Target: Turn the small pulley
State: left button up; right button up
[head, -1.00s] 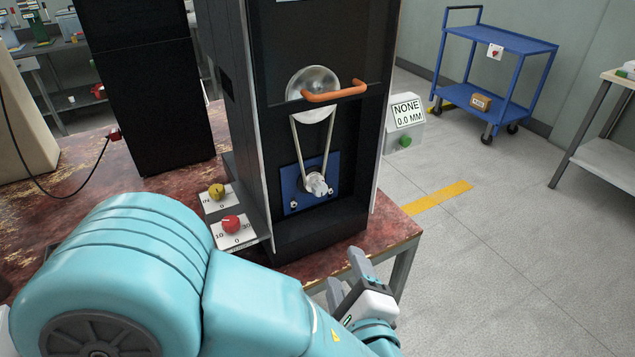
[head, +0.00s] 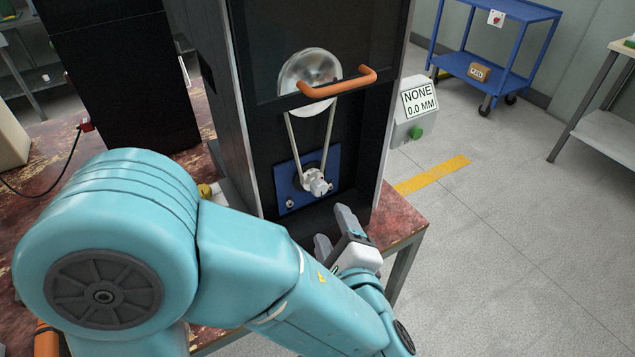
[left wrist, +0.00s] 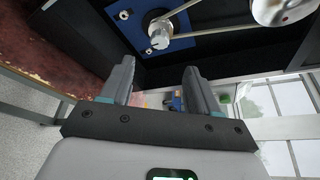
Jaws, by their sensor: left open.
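The small pulley (head: 316,182) is a silvery knobbed wheel on a blue plate (head: 289,202) low inside the black cabinet. A belt (head: 329,134) joins it to the large metal pulley (head: 309,72) above. In the left wrist view the small pulley (left wrist: 160,34) shows beyond the fingers, near the top, with the blue plate around it. My left gripper (head: 334,230) is open and empty, just below and in front of the small pulley, apart from it. The left wrist view shows its two fingers (left wrist: 157,82) spread with nothing between them. My right gripper is not seen.
An orange handle (head: 337,82) crosses the cabinet front above the belt. A display box (head: 416,104) reading NONE 0.0 MM, with a green button, stands right of the cabinet. A yellow knob (head: 205,191) is partly hidden behind my left arm. A blue cart (head: 508,48) stands farther back.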

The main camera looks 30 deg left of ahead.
aim_at(319, 191)
pick_arm(q)
jog(key=x, duration=1.3)
jog(key=shift+w+a+f+p, duration=0.1)
jog(key=shift+w+a+p, duration=0.05)
jog(key=shift+w+p, duration=0.2)
jog(key=shift+s, duration=0.1)
jog(key=c, duration=0.8)
